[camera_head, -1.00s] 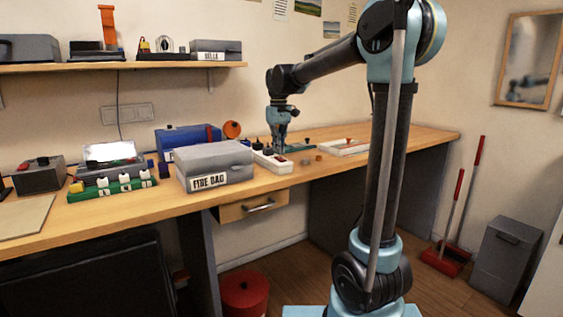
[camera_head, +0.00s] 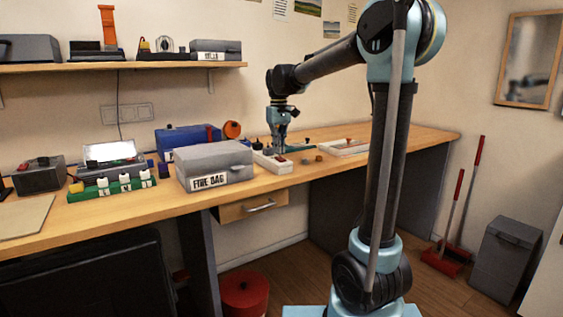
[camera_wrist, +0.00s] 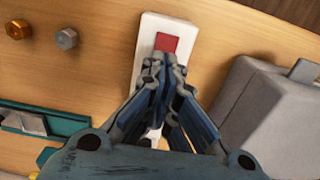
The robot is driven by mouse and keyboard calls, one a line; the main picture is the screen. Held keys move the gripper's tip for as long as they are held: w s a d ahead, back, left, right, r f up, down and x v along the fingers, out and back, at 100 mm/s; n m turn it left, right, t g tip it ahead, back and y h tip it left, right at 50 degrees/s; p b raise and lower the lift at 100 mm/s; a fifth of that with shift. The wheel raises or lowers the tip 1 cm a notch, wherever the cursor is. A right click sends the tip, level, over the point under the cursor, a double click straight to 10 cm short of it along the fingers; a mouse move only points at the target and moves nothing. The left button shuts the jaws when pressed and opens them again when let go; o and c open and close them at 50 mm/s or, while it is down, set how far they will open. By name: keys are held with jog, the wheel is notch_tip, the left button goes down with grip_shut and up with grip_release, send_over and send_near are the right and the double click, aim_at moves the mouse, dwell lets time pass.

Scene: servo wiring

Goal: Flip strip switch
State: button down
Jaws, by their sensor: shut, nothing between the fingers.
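The white power strip (camera_head: 281,168) lies on the workbench, just right of the grey box; it also shows in the wrist view (camera_wrist: 149,30). Its red switch (camera_wrist: 166,42) is at one end of the strip. My gripper (camera_head: 279,150) points down over the strip. In the wrist view its fingers (camera_wrist: 163,60) are shut with nothing between them, with their tips at the lower edge of the switch. I cannot tell whether they touch it. The fingers hide most of the rest of the strip.
A grey box labelled FIRE BAG (camera_head: 213,165) stands close on the left of the strip. Two small nuts (camera_wrist: 66,38) lie on the bench near the strip. A teal tray (camera_wrist: 30,123) lies nearby. A white panel (camera_head: 342,147) lies farther right.

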jog(key=shift+f, duration=0.95)
dwell(0.6)
jog(key=shift+r, duration=3.5)
jog(key=s+d+f+m+t, duration=0.1)
jog(key=s+d+f+m, duration=0.1)
jog(key=s+d+f, duration=0.85)
jog(key=s+d+f+m+t, duration=0.1)
jog(key=s+d+f+m, duration=0.2)
jog(key=s+d+f, duration=0.7)
jog(key=s+f, duration=0.3)
jog(key=s, duration=0.2)
jog(key=s+d+f+m, duration=0.1)
jog(key=s+f, duration=0.2)
jog(key=s, duration=0.3)
jog(key=shift+s+d+f+m, duration=0.15)
jog(key=shift+s+d+m, duration=0.05)
jog(key=shift+m, duration=0.1)
jog(key=shift+a, duration=0.1)
